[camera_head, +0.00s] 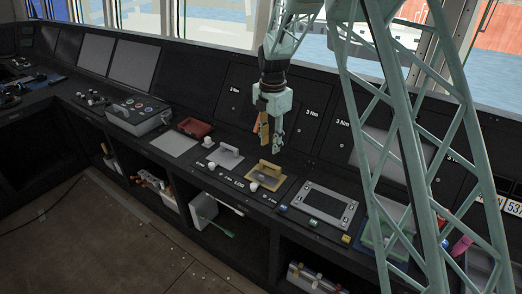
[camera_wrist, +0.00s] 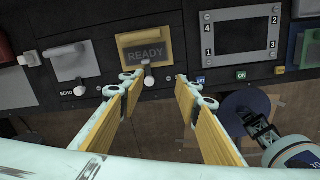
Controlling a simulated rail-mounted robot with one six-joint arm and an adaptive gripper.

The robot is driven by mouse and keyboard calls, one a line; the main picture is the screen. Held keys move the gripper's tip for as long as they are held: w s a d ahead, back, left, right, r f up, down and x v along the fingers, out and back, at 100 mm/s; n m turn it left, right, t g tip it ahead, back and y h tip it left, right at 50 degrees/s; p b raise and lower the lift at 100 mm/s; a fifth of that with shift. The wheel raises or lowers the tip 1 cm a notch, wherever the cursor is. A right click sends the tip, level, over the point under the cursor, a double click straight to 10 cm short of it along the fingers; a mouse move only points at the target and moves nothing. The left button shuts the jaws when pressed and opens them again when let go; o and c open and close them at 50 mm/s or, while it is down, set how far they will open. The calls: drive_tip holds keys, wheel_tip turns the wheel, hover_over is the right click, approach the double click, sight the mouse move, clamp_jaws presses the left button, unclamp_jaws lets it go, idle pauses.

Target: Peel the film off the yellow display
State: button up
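The yellow display (camera_head: 266,177) lies in the dark console below my gripper in the head view. In the wrist view the yellow display (camera_wrist: 126,54) reads READY, dulled by what looks like a film (camera_wrist: 146,56). A raised yellow tab (camera_wrist: 144,38) stands along its upper part. My gripper (camera_head: 271,149) hangs above the console with yellow-padded fingers pointing down. In the wrist view my gripper (camera_wrist: 157,84) is open and empty, its fingertips near the display's lower edge. They appear apart from the display. A white toggle (camera_wrist: 149,78) shows between the fingertips.
A grey plate with a similar tab (camera_head: 226,157) lies left of the display. A framed screen with corner numbers (camera_head: 325,201) lies to the right. Coloured buttons (camera_head: 314,222) line the front edge. A red tray (camera_head: 195,127) sits farther left. Open shelves with tools lie below.

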sight(261, 176)
drive_tip(key=w+a+f+n+p, duration=0.2)
drive_tip(key=w+a+f+n, duration=0.1)
drive_tip(key=f, duration=0.4)
drive_tip(key=shift+a+f, duration=0.35)
drive_tip(key=shift+a, duration=0.1)
drive_tip(key=shift+f+b, duration=2.1)
drive_tip(key=shift+f, duration=4.75)
drive_tip(key=shift+c, duration=0.9)
drive_tip(key=c, duration=0.8)
